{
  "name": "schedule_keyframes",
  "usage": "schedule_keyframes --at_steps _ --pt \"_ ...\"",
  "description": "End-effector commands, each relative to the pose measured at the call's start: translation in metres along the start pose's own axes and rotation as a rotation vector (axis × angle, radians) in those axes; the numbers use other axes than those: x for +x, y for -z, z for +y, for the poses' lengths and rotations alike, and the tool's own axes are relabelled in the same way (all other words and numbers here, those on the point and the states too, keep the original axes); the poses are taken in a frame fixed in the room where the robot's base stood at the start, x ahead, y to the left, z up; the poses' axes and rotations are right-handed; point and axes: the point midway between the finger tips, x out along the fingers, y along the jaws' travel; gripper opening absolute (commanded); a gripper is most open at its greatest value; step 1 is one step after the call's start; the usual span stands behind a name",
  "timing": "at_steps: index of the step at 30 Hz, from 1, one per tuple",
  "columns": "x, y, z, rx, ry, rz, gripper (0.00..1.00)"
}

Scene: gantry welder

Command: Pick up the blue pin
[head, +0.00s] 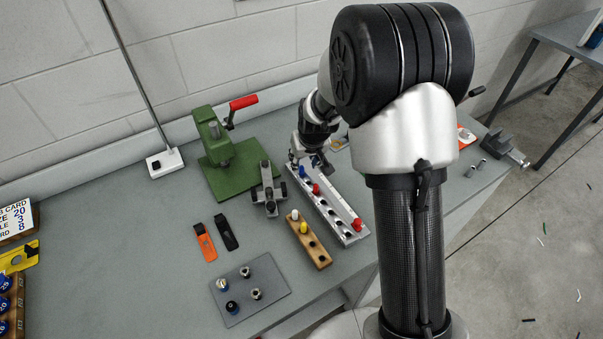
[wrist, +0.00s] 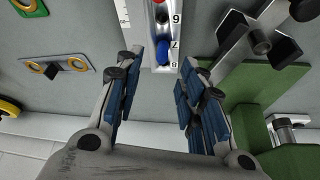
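The blue pin (head: 302,171) stands in the far end of a grey numbered rail (head: 340,224). My gripper (wrist: 161,66) is open, with one blue-padded finger to each side of the rail's end and nothing between the pads. The pin lies just ahead of the fingertips, apart from both. In the head view my gripper (head: 312,160) is at the rail's far end, partly hidden by its own links.
Red pins (head: 316,189) sit further along the rail. A green press (head: 220,150) and a grey clamp-like tool (head: 267,190) stand to the left. A wooden block (head: 308,240) with white and yellow pins lies beside the rail. A grey plate (head: 250,289) holds several knobs.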

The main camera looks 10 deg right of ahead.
Motion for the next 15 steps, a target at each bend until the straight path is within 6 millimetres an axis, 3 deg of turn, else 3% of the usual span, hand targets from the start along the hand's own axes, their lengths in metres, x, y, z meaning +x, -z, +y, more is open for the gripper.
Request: schedule_keyframes --at_steps 5,12,15 --pt "0.011 -0.001 -0.001 0.000 0.000 0.000 0.36" --pt "0.047 -0.005 -0.002 0.000 0.000 -0.001 0.36" --pt "0.054 -0.004 -0.002 0.000 0.000 0.000 0.36"
